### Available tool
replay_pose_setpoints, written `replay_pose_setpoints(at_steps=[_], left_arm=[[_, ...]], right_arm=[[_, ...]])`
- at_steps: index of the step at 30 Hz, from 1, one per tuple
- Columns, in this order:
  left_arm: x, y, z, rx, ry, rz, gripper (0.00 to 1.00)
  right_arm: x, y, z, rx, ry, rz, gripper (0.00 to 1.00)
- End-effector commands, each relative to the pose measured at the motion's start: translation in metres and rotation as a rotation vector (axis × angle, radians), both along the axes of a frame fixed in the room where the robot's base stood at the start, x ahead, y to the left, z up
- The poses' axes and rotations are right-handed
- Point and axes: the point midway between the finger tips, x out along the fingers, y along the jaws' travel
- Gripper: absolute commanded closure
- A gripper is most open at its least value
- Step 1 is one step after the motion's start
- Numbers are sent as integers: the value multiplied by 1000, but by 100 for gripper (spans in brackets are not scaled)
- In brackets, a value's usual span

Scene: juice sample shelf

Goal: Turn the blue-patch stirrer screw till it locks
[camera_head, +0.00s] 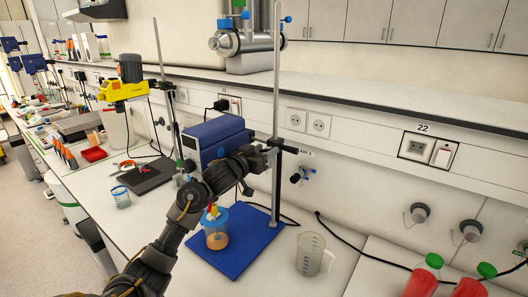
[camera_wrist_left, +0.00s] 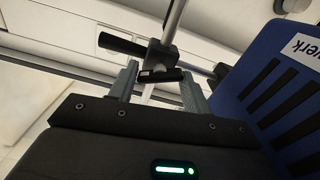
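The blue stirrer (camera_head: 222,132) is mounted beside a thin upright metal rod (camera_head: 277,90) on a blue base plate (camera_head: 262,240). Its blue slotted housing (camera_wrist_left: 285,75) fills the right side of the left wrist view. My left gripper (camera_head: 266,153) is at the rod, at the height of the stirrer's clamp, and hides part of it in the head view. In the left wrist view my left gripper (camera_wrist_left: 160,88) has its fingers apart, with the dark clamp screw (camera_wrist_left: 160,75) between or just beyond the tips. Contact cannot be told. My right gripper is out of view.
A beaker with orange liquid (camera_head: 215,232) stands on the base plate under my arm. An empty clear beaker (camera_head: 312,254) stands to its right. Red bottles (camera_head: 422,278) are at the lower right. A yellow stirrer (camera_head: 124,88) is at the left.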

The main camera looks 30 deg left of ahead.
Motion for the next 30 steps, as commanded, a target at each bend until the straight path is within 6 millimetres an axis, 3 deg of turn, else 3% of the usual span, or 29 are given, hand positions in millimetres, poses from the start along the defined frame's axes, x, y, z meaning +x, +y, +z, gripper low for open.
replay_pose_setpoints(at_steps=[1,5,9,18,29,30], left_arm=[[0,0,0,0,0,1,59],[0,1,0,-1,1,2,75],[0,1,0,50,-6,2,75],[0,0,-1,393,-54,3,75],[0,0,0,435,-60,4,76],[0,0,0,434,-60,3,48]], right_arm=[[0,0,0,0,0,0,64],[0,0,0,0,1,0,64],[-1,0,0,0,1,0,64],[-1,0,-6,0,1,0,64],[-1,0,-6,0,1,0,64],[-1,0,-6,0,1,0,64]])
